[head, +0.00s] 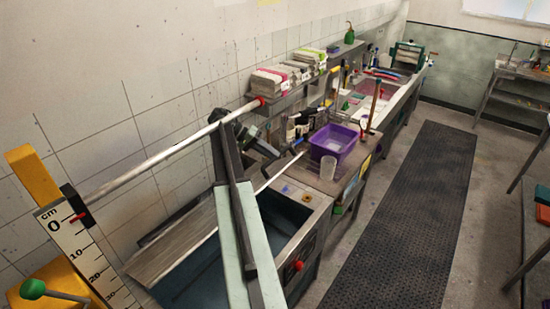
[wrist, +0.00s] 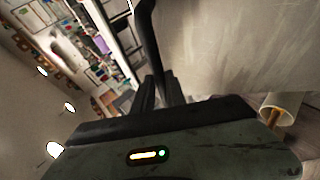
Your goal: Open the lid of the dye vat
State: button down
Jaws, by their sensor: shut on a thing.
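The dye vat (head: 310,232) stands low in the head view, with a dark blue inside showing on both sides of my arm. Its grey lid (head: 165,245) is tilted up on the left, towards the wall, leaving part of the vat uncovered. In the wrist view a broad grey panel, seemingly the lid (wrist: 235,45), fills the upper right. A black bar, seemingly its handle (wrist: 147,25), runs down to my gripper (wrist: 160,92). My gripper is shut on this bar.
A purple basin (head: 333,142) and a clear cup (head: 328,168) stand on the counter beyond the vat. A red knob (head: 297,266) is on the vat's front. A long rail (head: 160,155) crosses at left. The dark floor mat (head: 410,220) at right is clear.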

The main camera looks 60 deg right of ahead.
jog(key=c, duration=1.4)
grip_release()
jog(key=shift+o, duration=0.2)
jog(key=shift+w+a+r, duration=0.1)
jog(key=shift+w+r, duration=0.15)
jog(key=w+a, duration=0.4)
jog(key=w, duration=0.8)
jog(key=shift+p, duration=0.35)
jog(key=shift+s, duration=0.1)
